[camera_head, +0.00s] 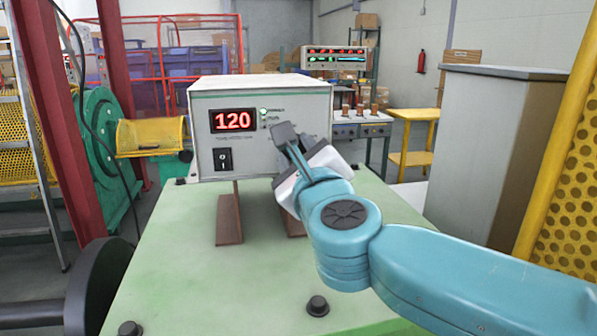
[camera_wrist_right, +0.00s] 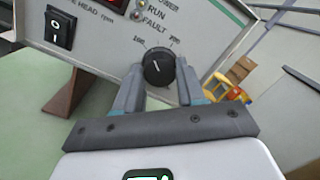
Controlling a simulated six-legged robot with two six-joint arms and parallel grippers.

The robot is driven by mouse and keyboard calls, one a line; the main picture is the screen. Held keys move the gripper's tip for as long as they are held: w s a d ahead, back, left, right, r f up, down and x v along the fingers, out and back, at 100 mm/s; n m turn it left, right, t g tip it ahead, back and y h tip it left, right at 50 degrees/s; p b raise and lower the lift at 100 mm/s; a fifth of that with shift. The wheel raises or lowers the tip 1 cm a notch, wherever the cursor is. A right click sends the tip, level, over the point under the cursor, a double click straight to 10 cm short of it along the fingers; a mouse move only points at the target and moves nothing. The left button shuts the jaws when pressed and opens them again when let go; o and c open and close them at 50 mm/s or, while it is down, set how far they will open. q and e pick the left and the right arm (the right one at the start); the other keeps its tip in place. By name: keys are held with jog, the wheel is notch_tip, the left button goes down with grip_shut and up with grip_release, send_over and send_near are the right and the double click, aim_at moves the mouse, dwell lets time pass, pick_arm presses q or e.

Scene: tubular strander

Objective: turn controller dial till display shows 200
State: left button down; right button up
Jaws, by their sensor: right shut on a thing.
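The controller (camera_head: 208,96) is a pale grey box on brown supports above a green table. Its red display (camera_head: 233,120) reads 120. A black dial (camera_wrist_right: 158,67) with a white pointer line shows in the right wrist view, below the RUN and FAULT lights. My right gripper (camera_wrist_right: 158,82) is shut on the dial, one finger on each side. In the head view my right gripper (camera_head: 287,137) hides the dial. A black rocker power switch (camera_head: 224,159) sits at the panel's lower left. My left gripper is not in view.
The green table (camera_head: 190,260) has black bolts (camera_head: 317,306) on its top. A grey cabinet (camera_head: 490,150) and a yellow perforated guard (camera_head: 565,190) stand at the right. A green wheel (camera_head: 105,150) and a red post (camera_head: 60,120) stand at the left.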

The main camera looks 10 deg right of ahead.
jog(key=shift+a+f+m+h+b, duration=0.2)
jog(key=shift+m+b, duration=1.25)
jog(key=shift+m, duration=1.25)
jog(key=shift+f+m+h+b, duration=0.1)
jog(key=shift+m+h+b, duration=0.2)
jog(key=shift+m+b, duration=1.75)
jog(key=shift+r+m+p, duration=0.1)
jog(key=shift+m+p, duration=0.5)
jog(key=shift+m, duration=0.25)
jog(key=o, duration=1)
jog(key=shift+r, duration=0.1)
jog(key=shift+o, duration=0.2)
jog(key=s+b, duration=0.1)
jog(key=s, duration=1.5)
jog(key=shift+s+a+f+b, duration=0.15)
jog(key=shift+a+f+b, duration=0.2)
jog(key=shift+a+f, duration=0.1)
